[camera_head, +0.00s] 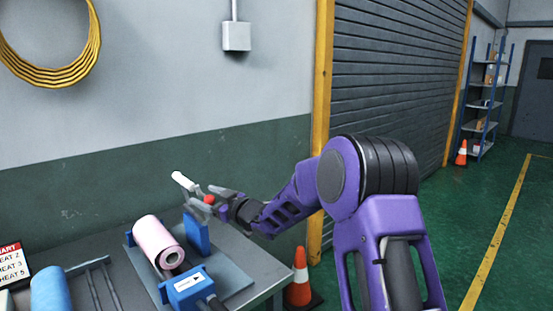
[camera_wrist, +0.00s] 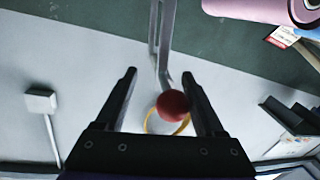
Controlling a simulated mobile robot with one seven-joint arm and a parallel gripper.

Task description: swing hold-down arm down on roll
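The hold-down arm is raised above the bench, with a white roller (camera_head: 181,179) at its upper end and a red ball knob (camera_head: 209,199). The pink roll (camera_head: 158,241) lies below, beside a blue upright plate (camera_head: 196,233). My gripper (camera_head: 213,198) is at the knob. In the wrist view my gripper (camera_wrist: 160,76) has its fingers apart, with the red knob (camera_wrist: 172,104) between them, nearer the right finger. Whether that finger touches it I cannot tell. A grey metal rod (camera_wrist: 154,35) of the arm runs up from the knob. The pink roll shows at the top right (camera_wrist: 268,11).
A blue box unit (camera_head: 189,287) stands in front of the pink roll on the grey bench (camera_head: 236,246). A light-blue roll (camera_head: 51,289) and a chart card (camera_head: 11,264) are at left. An orange cone (camera_head: 300,280) stands off the bench's right end. The wall is close behind.

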